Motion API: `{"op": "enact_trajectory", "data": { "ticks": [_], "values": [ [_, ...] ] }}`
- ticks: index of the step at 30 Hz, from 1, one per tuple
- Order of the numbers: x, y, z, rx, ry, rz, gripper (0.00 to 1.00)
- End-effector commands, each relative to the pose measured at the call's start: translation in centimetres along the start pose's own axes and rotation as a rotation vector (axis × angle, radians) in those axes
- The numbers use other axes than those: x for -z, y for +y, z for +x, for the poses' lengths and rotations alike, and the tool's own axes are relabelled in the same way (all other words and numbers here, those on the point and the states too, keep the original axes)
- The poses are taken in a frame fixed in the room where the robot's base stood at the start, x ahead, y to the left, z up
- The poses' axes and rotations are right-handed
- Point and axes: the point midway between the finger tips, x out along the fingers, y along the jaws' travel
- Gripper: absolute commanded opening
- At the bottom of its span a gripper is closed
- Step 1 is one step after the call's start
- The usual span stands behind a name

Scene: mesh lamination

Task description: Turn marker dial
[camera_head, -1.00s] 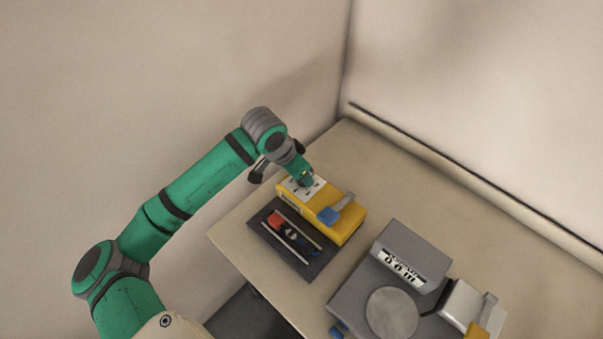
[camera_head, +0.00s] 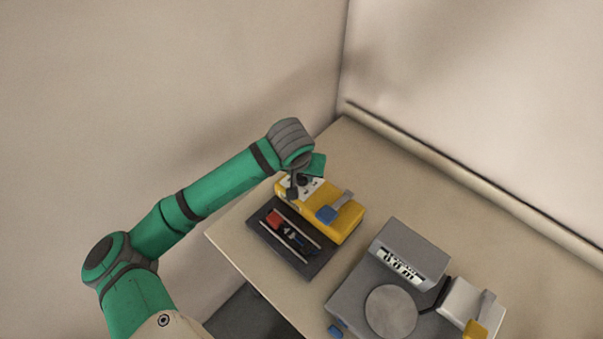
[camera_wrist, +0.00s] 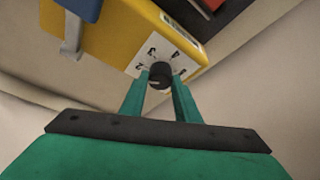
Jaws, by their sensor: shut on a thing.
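The marker dial (camera_wrist: 159,76) is a black round knob on a white, marked face plate of a yellow box. In the wrist view my gripper (camera_wrist: 161,84) has a green finger on each side of the knob and is shut on it. In the head view the yellow box (camera_head: 346,222) stands at the back left of the table, with a grey lever and blue end on top. My wrist hangs over the box's left end, where the white plate (camera_head: 316,187) shows partly and the fingertips are mostly hidden.
A dark tray (camera_head: 265,226) with rails, a red block and a blue part lies in front of the box. A grey device (camera_head: 352,292) with a display and round plate stands to the right. The table's back right (camera_head: 430,190) is clear.

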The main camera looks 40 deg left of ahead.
Motion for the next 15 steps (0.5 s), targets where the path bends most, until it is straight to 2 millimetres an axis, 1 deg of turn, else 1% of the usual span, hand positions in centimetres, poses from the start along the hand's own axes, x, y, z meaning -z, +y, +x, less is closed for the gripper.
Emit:
{"op": "enact_trajectory", "data": {
  "ticks": [14, 15],
  "values": [
    [0.24, 0.04, -0.11, 0.004, 0.007, -0.012, 0.07],
    [0.25, 0.04, -0.12, 0.004, 0.007, -0.012, 0.36]
  ]
}}
